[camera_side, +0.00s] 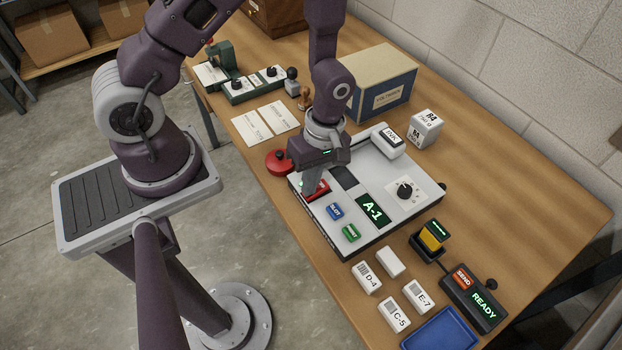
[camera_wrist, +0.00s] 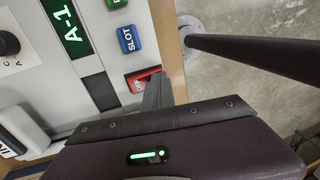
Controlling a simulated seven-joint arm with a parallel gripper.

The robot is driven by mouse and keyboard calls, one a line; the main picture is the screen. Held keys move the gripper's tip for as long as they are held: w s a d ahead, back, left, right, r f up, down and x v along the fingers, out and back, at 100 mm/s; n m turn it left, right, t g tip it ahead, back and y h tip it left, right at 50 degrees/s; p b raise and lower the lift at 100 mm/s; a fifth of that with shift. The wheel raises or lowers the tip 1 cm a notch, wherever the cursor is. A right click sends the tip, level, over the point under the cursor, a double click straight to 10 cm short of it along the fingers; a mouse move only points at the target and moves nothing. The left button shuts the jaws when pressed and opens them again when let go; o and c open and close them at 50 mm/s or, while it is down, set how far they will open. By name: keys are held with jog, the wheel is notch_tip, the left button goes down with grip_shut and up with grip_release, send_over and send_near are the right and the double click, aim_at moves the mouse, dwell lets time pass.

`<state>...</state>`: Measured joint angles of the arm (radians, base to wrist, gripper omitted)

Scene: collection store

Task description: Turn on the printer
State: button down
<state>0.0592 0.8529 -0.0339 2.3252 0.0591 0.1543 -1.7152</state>
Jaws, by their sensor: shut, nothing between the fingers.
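The printer (camera_side: 393,215) is a pale grey flat machine on the table, with a dial and a white INK part on top. Its dark display (camera_side: 373,209) is lit green and reads A-1; it also shows in the wrist view (camera_wrist: 66,24). A red switch (camera_side: 322,186) sits at its front left edge, next to a blue SLOT button (camera_side: 335,211) and a green button (camera_side: 351,232). My gripper (camera_side: 309,193) is shut and empty, pointing down at the red switch. In the wrist view its fingers partly cover the red switch (camera_wrist: 140,78); I cannot tell whether they press it.
A red round object (camera_side: 281,161) lies close left of the printer. A cardboard box (camera_side: 383,85) and a white cube (camera_side: 425,128) stand behind. In front are several labelled white blocks (camera_side: 366,278), a yellow-and-black device (camera_side: 432,237), a SEND/READY box (camera_side: 473,297) and a blue tray (camera_side: 440,331).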

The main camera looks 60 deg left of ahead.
jog(key=shift+w+r, duration=0.25)
jog(key=shift+w, duration=0.5)
notch_tip(320, 180, up, 14)
jog(key=s, duration=0.2)
jog(key=shift+s, duration=0.3)
jog(key=s+a+r+m+t, duration=0.1)
jog(key=s+r+m+t, duration=0.3)
jog(key=r+m, duration=0.4)
jog(key=s+a+r+m+t, duration=0.1)
jog(key=s+r+m+t, duration=0.2)
jog(key=r+m, duration=0.5)
jog(key=shift+s+a+r+m+t, duration=0.25)
jog(key=shift+s+r+m+t, duration=0.2)
jog(key=shift+m, duration=0.55)
